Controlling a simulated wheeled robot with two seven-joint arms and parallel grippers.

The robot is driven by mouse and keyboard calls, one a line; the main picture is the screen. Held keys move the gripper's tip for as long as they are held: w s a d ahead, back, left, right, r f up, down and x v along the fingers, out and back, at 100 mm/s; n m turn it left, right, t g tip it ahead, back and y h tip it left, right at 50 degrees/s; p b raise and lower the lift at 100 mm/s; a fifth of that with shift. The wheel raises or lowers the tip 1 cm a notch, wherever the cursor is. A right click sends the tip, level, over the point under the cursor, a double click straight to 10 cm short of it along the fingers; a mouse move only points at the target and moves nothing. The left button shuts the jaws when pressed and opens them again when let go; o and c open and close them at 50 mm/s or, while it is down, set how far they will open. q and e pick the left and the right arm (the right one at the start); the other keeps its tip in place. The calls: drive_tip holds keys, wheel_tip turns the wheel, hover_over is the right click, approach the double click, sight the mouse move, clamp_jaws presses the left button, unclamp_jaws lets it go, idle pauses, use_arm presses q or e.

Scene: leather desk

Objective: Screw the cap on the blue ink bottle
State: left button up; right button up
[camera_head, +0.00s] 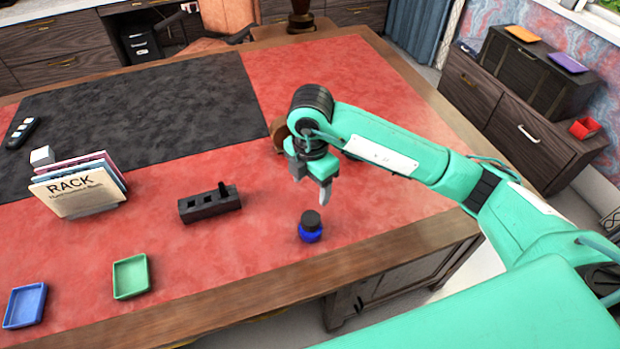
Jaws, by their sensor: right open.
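The blue ink bottle (310,235) stands upright on the red leather near the desk's front edge. A dark cap (311,218) sits on top of the bottle; I cannot tell how tightly it is seated. My right gripper (311,190) is above and slightly behind the bottle, pointing down, open, with its fingers apart from the cap. Nothing shows between its fingers. My left gripper does not show.
A black slotted holder (209,204) stands left of the bottle. A rack of folders (80,187), a green tray (131,276) and a blue tray (25,305) are further left. A brown round object (280,134) is partly hidden behind my right wrist. Red leather around the bottle is clear.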

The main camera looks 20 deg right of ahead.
sight(311, 218)
wheel_tip(311, 218, down, 13)
drive_tip(key=shift+r+p, duration=0.2)
drive_tip(key=shift+p, duration=0.85)
drive_tip(key=c, duration=1)
drive_tip(key=shift+s, duration=0.1)
